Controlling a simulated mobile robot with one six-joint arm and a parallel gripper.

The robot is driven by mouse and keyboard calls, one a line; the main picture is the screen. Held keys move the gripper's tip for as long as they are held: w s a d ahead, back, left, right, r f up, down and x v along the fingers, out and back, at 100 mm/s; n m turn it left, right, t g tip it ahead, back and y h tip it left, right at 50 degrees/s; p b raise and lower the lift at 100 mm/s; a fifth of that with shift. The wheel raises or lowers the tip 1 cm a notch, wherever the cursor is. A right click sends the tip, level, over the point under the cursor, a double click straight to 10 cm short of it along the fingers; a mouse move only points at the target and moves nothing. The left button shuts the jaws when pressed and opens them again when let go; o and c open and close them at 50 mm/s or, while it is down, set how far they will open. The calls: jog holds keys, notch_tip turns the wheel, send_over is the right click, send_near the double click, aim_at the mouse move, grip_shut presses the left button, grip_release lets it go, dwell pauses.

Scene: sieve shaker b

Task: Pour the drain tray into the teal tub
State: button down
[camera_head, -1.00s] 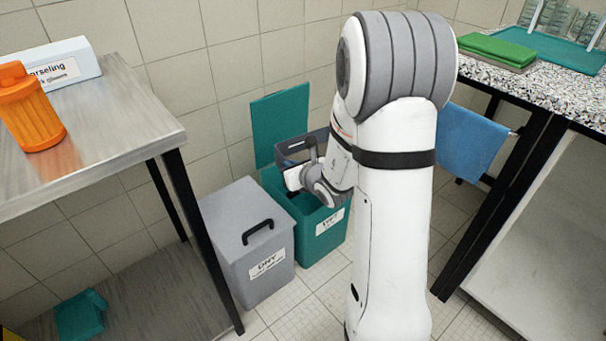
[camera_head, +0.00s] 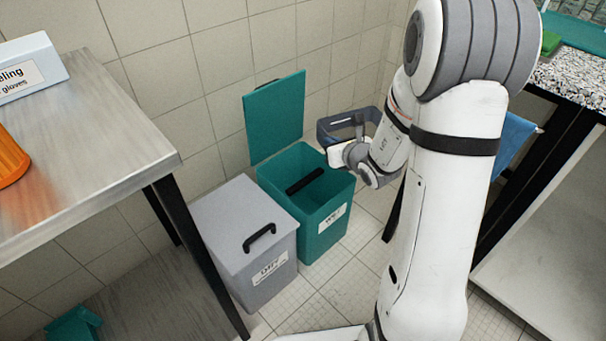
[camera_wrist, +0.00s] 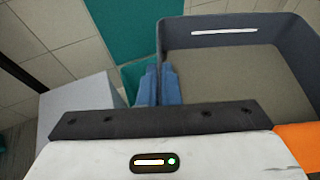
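The drain tray (camera_head: 325,131) is a dark blue-grey, open rectangular tray, held at the end of my arm beyond the tub's right rim. In the wrist view the tray (camera_wrist: 185,38) shows a pale strip on its far inner wall and a plain grey-brown floor. My gripper (camera_wrist: 158,88) has its blue fingers close together on the tray's left wall. The teal tub (camera_head: 325,227) stands on the floor with its lid (camera_head: 275,118) raised against the wall side. A dark bar-shaped object shows inside the tub. The tub's white label is partly readable as "WET".
A grey bin (camera_head: 225,245) with a closed lid, black handle and "DRY" label stands left of the tub. A steel table (camera_head: 95,150) is at left, a speckled counter (camera_head: 575,80) at right. A blue cloth (camera_head: 517,140) hangs by the counter, partly behind my arm.

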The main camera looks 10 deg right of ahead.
jog(key=w+a+f+n+y+b, duration=0.1)
jog(key=w+f+b, duration=0.4)
jog(key=f, duration=0.5)
jog(key=w+a+f+n+g+y+b, duration=0.1)
jog(key=w+a+f+b, duration=0.3)
jog(key=f, duration=0.6)
jog(key=w+n+y+b, duration=0.1)
jog(key=w+b, duration=0.1)
jog(key=w, duration=0.1)
jog(key=shift+w+a+n+g+y, duration=0.2)
jog(key=shift+w+n+g+y, duration=0.1)
jog(key=shift+w, duration=0.05)
jog(key=shift+a, duration=0.1)
